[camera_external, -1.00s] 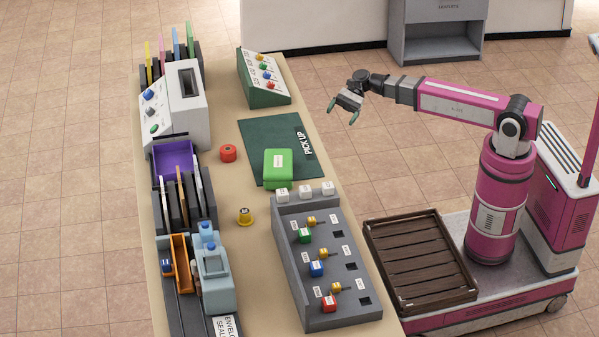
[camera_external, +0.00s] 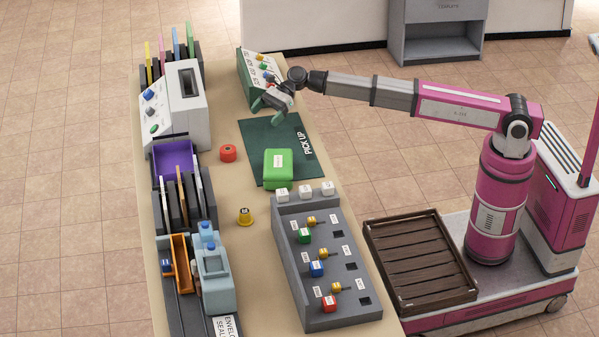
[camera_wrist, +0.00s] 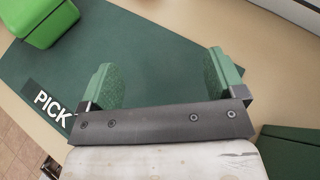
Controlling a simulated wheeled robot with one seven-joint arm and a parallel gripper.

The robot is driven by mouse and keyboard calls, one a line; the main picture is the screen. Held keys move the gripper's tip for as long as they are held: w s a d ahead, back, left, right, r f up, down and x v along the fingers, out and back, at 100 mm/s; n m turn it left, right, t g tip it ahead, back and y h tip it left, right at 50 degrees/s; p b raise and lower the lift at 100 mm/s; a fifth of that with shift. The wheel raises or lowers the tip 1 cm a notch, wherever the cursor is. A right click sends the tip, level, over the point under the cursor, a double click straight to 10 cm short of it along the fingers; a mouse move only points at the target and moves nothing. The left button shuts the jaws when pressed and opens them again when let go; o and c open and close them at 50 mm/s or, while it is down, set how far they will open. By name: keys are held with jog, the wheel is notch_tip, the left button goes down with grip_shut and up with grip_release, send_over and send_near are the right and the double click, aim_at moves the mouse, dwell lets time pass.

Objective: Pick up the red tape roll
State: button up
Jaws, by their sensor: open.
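The red tape roll (camera_external: 228,153) sits upright on the beige table, left of the green mat, in the external view. My gripper (camera_external: 265,112) is open and empty above the far part of the green mat (camera_external: 258,136). The roll is to the left and nearer the camera than my gripper, clearly apart from it. In the wrist view my gripper (camera_wrist: 166,85) shows two green finger pads spread wide with only the mat (camera_wrist: 150,50) and bare table between and beyond them. The roll does not show in the wrist view.
A green box (camera_external: 278,168) stands on the mat, also at the wrist view's upper left (camera_wrist: 42,20). A button panel (camera_external: 262,75) is close behind my gripper. A purple tray (camera_external: 174,158) is left of the roll, a yellow object (camera_external: 245,217) nearer the camera. Bare table surrounds the roll.

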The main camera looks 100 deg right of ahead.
jog(key=m, duration=0.1)
send_near(232, 146)
jog(key=shift+w+d+f+t, duration=0.2)
jog(key=shift+w+f+t, duration=0.15)
jog(key=shift+f, duration=0.35)
jog(key=x, duration=0.5)
jog(key=shift+w+a, duration=0.2)
jog(key=shift+a, duration=0.05)
jog(key=shift+a+x, duration=0.2)
jog(key=shift+x, duration=1.05)
jog(key=shift+a+x, duration=0.2)
jog(key=shift+x, duration=1.1)
jog(key=shift+s+r, duration=0.2)
jog(key=c, duration=1)
